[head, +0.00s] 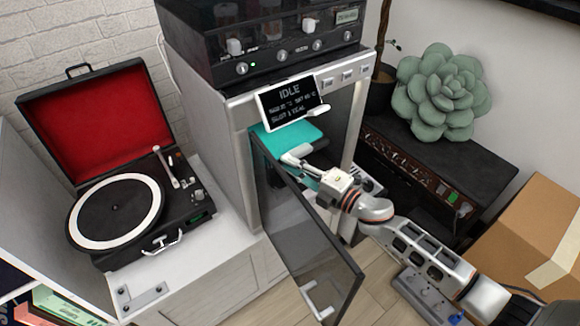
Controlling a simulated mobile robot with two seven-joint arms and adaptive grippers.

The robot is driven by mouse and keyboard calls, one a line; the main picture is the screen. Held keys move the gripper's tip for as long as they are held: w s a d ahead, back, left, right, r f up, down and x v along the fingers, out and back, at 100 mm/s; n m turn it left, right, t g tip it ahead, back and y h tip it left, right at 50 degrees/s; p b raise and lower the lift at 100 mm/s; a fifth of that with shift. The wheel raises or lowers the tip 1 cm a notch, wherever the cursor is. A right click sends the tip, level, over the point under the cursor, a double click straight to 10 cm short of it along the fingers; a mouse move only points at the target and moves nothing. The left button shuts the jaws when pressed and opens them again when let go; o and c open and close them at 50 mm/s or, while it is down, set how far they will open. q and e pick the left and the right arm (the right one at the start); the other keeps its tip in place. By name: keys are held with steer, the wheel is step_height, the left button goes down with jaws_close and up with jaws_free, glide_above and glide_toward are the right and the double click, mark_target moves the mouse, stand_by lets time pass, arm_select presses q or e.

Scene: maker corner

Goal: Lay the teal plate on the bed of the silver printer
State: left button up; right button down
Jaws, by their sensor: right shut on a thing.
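The silver printer (235,130) stands in the middle of the head view with its dark glass door (305,225) swung open. The teal plate (285,138) is in the upper part of the printer's opening, under the display. My right gripper (296,157) is shut on the near edge of the teal plate and reaches in past the open door. The printer's bed is hidden behind the plate, gripper and door, so I cannot tell whether the plate touches it. My left gripper is out of view.
The display (290,102) reads IDLE. A dark unit with knobs (270,50) sits on top of the printer. A record player (115,205) with a red-lined lid stands left. An amplifier (440,165), a succulent (440,92) and a cardboard box (525,240) are on the right.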

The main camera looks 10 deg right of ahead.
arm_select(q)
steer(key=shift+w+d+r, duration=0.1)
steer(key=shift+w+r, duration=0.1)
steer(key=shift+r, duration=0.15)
arm_select(e)
steer(key=shift+f, duration=0.35)
steer(key=c, duration=2)
jaws_free()
arm_select(q)
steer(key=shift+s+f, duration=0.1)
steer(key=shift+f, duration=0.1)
steer(key=shift+p, duration=0.4)
arm_select(e)
steer(key=v, duration=1.2)
steer(key=shift+w, duration=0.1)
